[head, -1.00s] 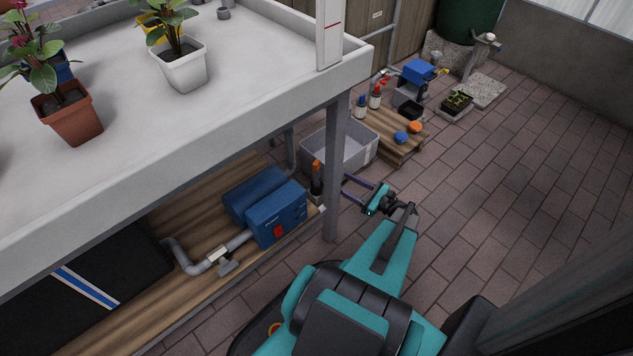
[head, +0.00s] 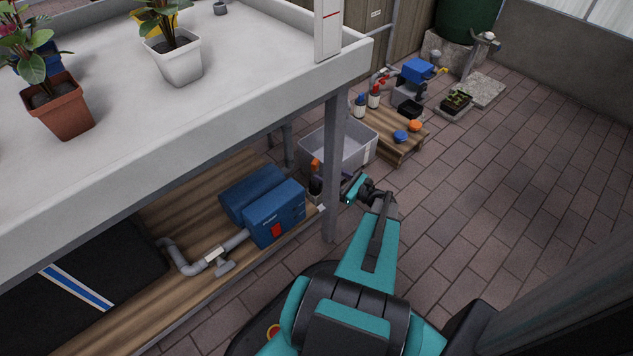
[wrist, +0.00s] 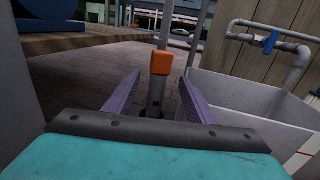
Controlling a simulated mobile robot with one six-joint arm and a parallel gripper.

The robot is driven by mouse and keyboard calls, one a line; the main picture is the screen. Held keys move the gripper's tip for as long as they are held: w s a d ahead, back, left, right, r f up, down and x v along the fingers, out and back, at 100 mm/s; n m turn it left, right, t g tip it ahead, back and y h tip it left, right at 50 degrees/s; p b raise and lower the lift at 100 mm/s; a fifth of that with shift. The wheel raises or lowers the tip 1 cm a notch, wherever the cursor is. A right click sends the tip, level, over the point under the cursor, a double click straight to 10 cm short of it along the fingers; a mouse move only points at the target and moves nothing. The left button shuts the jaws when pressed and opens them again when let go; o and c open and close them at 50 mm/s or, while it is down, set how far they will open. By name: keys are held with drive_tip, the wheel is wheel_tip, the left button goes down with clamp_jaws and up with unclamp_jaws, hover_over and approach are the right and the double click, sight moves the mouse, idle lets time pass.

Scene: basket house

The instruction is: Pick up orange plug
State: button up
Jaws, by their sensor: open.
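The orange plug (wrist: 161,63) is a block on top of an upright grey stem (wrist: 156,94) in the wrist view. In the head view the plug (head: 315,164) shows just left of the grey table leg, beside the grey crate. My gripper (wrist: 161,80) is open, with its two purple fingers to the left and right of the stem and plug in the picture. I cannot tell how far the plug is beyond the fingertips. In the head view my gripper (head: 349,186) is right of the table leg, which hides part of the fingers.
The grey table leg (head: 333,170) stands close to my gripper. The grey crate (wrist: 245,110) is on the right in the wrist view. A blue pump box (head: 274,212) sits on the wooden shelf (head: 190,225). A pallet (head: 400,145) holds bottles and round lids. Open paving lies right.

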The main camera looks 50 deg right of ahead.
sight(318, 171)
drive_tip(key=shift+w, duration=0.1)
drive_tip(key=shift+w+a+f+b, duration=0.15)
drive_tip(key=shift+w+a+b, duration=0.1)
drive_tip(key=shift+w+b, duration=0.4)
drive_tip(key=shift+w+a+f+b, duration=0.1)
drive_tip(key=shift+w+a+b, duration=0.1)
drive_tip(key=shift+w+b, duration=0.4)
drive_tip(key=shift+w+a+r, duration=0.1)
drive_tip(key=shift+w+a, duration=0.05)
drive_tip(key=shift+w, duration=1.05)
clamp_jaws()
